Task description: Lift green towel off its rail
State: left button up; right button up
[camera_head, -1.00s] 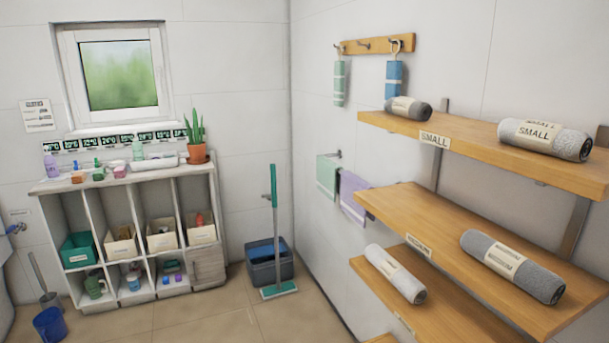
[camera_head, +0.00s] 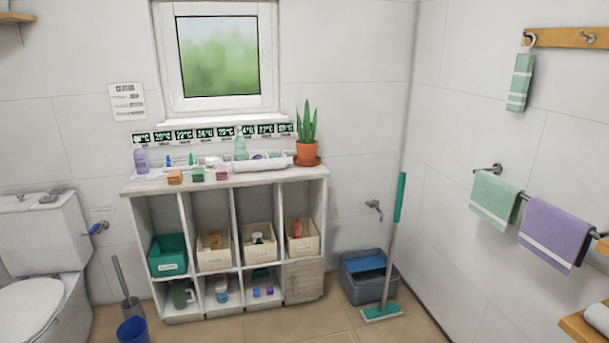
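The green towel (camera_head: 495,198) is pale green with a white stripe near its lower edge. It hangs folded over the left part of a metal rail (camera_head: 529,196) on the right wall. A purple towel (camera_head: 553,234) hangs on the same rail, to its right. A smaller green striped cloth (camera_head: 520,82) hangs higher up from a hook on a wooden hook board (camera_head: 567,39). Neither of my grippers shows in the head view.
A white shelf unit (camera_head: 325,171) with bins stands against the back wall. A mop (camera_head: 391,250) and grey bucket (camera_head: 350,284) stand in the corner. A toilet (camera_head: 42,265) is at left. Wooden shelf edges (camera_head: 582,331) show at lower right. Some tiled floor (camera_head: 300,327) is clear.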

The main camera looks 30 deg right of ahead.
aim_at(495, 199)
jog(key=i+z, duration=0.4)
jog(key=i, duration=0.15)
jog(key=i+z, duration=0.35)
jog(key=i, duration=0.2)
jog(key=i+j+z, duration=0.4)
jog(key=i+l, duration=0.1)
jog(key=i, duration=0.05)
